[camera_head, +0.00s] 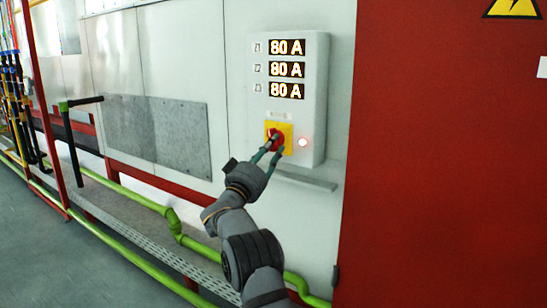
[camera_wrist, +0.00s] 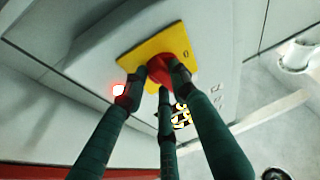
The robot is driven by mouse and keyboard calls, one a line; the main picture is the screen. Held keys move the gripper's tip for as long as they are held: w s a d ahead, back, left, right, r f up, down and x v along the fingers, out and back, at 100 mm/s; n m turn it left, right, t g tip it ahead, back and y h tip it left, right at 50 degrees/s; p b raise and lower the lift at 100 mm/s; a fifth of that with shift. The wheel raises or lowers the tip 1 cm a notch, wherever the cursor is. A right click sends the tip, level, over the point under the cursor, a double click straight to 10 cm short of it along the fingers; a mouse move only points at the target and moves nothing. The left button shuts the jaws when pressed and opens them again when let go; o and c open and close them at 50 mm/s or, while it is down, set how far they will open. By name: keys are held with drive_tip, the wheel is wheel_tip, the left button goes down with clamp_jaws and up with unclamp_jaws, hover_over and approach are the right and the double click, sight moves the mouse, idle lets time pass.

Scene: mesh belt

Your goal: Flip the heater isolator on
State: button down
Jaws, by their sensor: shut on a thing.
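The heater isolator is a red rotary knob (camera_head: 274,135) on a yellow plate (camera_head: 287,130), low on a pale grey wall box (camera_head: 315,100). My gripper (camera_head: 274,147) reaches up to it from below, its dark green fingers shut on the knob. In the wrist view the fingers close around the red knob (camera_wrist: 168,68) in front of the tilted yellow plate (camera_wrist: 150,44). The fingers hide part of the knob, so its exact angle is hard to tell. A red lamp (camera_head: 303,142) beside the plate glows; it also shows in the wrist view (camera_wrist: 119,90).
Three displays (camera_head: 287,69) above the knob each read 80 A. A narrow ledge (camera_head: 305,181) runs below the box. A red panel (camera_head: 440,150) stands at the right. Green pipes (camera_head: 174,222) run along the floor at the left.

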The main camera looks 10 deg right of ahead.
drive_tip(key=shift+w+a+r+m+g+h, duration=0.15)
drive_tip(key=shift+a+m+h, duration=0.1)
drive_tip(key=shift+m, duration=0.4)
drive_tip(key=shift+s+a+r+m+g+h, duration=0.1)
drive_tip(key=shift+m+h, duration=0.1)
drive_tip(key=shift+m, duration=0.4)
drive_tip(key=shift+w+a+r+m+g+h, duration=0.15)
drive_tip(key=shift+a+m+h, duration=0.1)
drive_tip(key=shift+m, duration=0.4)
drive_tip(key=shift+s+d+m, duration=0.1)
drive_tip(key=shift+m, duration=0.2)
drive_tip(key=c, duration=1.5)
unclamp_jaws()
drive_tip(key=shift+o, duration=0.3)
drive_tip(key=shift+d+f, duration=0.2)
drive_tip(key=v, duration=1.2)
drive_tip(key=shift+a, duration=0.15)
